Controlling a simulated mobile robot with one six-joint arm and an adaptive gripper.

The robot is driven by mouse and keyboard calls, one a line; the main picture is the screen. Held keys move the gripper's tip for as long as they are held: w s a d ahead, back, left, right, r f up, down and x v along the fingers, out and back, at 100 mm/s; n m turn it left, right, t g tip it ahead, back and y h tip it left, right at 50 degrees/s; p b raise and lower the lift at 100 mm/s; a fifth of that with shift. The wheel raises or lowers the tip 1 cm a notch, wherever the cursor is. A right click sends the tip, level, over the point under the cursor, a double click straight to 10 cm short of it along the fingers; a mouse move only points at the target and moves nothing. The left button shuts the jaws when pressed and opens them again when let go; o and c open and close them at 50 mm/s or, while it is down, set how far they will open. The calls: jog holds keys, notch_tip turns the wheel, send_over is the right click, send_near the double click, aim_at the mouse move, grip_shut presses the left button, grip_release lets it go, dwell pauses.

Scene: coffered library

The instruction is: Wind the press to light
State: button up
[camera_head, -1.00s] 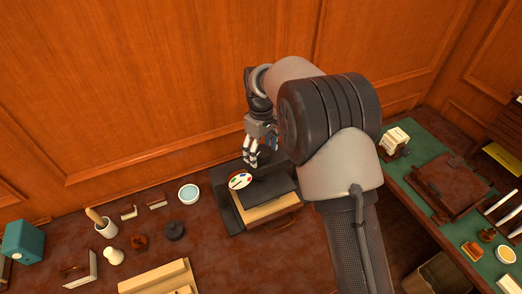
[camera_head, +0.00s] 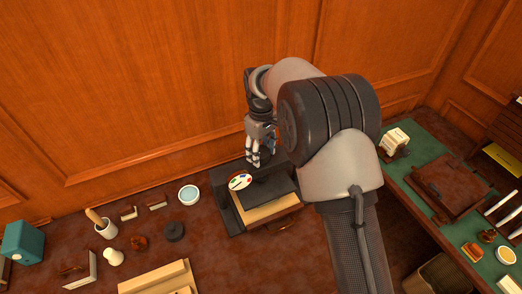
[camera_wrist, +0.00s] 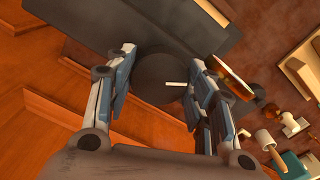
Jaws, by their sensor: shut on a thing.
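The press (camera_head: 222,199) is a dark frame around pale stacked sheets on the brown table against the panelled wall. A round painted disc (camera_head: 240,181) with coloured spots sits at its top left; it shows nearly edge-on in the wrist view (camera_wrist: 229,77). My gripper (camera_head: 256,163) points down at the back of the press. In the wrist view, a dark round knob (camera_wrist: 157,76) with a white mark lies between my fingers (camera_wrist: 160,92), which are shut on it. Its contact points are partly hidden. In the head view the knob is hidden by my gripper.
Left of the press are a bowl (camera_head: 189,194), a dark round weight (camera_head: 174,231), a cup with a pestle (camera_head: 106,228) and a teal box (camera_head: 23,242). A green-topped desk (camera_head: 405,180) with a brown case stands right.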

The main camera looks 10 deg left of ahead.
jog(key=m+p, duration=0.1)
jog(key=m, duration=0.2)
jog(key=shift+r+m, duration=0.1)
jog(key=shift+m, duration=0.2)
jog(key=m+p, duration=0.1)
jog(key=m, duration=0.2)
jog(key=shift+m, duration=0.3)
jog(key=m+p, duration=0.1)
jog(key=m, duration=0.2)
jog(key=shift+m, duration=0.4)
jog(key=m, duration=0.3)
jog(key=shift+m, duration=0.3)
jog(key=m, duration=0.3)
jog(key=shift+m+p, duration=0.3)
jog(key=shift+p, duration=0.1)
jog(key=m, duration=0.3)
jog(key=shift+m, duration=0.3)
jog(key=m, duration=0.6)
jog(key=shift+a+m, duration=0.1)
jog(key=shift+m, duration=0.3)
